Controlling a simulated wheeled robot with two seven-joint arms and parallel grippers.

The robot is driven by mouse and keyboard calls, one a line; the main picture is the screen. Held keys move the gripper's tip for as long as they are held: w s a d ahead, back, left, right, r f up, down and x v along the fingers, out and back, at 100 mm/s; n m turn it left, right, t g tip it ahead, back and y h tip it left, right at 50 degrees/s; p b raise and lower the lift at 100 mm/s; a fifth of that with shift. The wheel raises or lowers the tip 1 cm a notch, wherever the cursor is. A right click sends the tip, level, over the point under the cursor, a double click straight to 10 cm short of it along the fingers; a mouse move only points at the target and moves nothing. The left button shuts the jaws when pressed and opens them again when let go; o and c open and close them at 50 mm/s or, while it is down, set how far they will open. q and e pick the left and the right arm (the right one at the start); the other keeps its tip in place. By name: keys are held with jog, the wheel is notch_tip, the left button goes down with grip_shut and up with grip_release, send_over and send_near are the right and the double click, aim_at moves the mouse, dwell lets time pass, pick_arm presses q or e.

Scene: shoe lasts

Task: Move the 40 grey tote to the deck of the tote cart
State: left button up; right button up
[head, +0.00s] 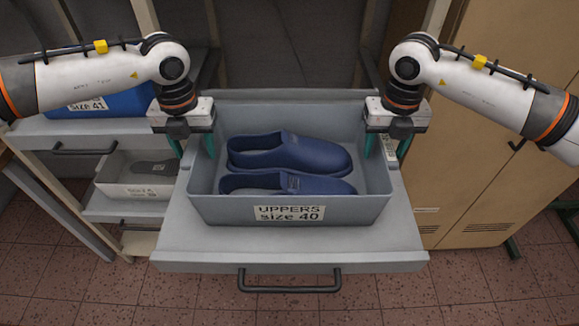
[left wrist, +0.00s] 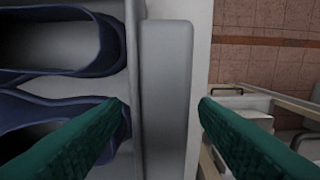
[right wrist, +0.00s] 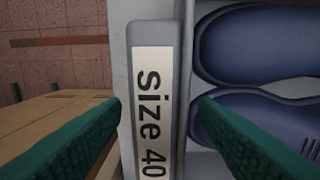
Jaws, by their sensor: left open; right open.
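The grey tote (head: 290,209), labelled "UPPERS size 40", sits on a pulled-out grey shelf (head: 290,250) and holds blue shoe uppers (head: 285,155). My left gripper (head: 193,152) is open at the tote's left side. In the left wrist view its green fingers lie either side of the tote's grey side rim (left wrist: 167,90). My right gripper (head: 387,150) is open at the right side. In the right wrist view its fingers lie either side of the other rim, which bears a "size 40" label (right wrist: 153,110). I cannot tell whether the fingers touch the tote. I cannot identify the tote cart.
A blue tote (head: 125,103) labelled "size 41" stands on a shelf at the left. A tan cabinet (head: 490,150) stands close at the right. The shelf's dark handle (head: 290,289) faces open tiled floor.

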pick_arm(q)
grip_shut()
pick_arm(e)
grip_shut()
pick_arm(q)
jog(key=shift+r, duration=0.15)
pick_arm(e)
jog(key=shift+r, duration=0.15)
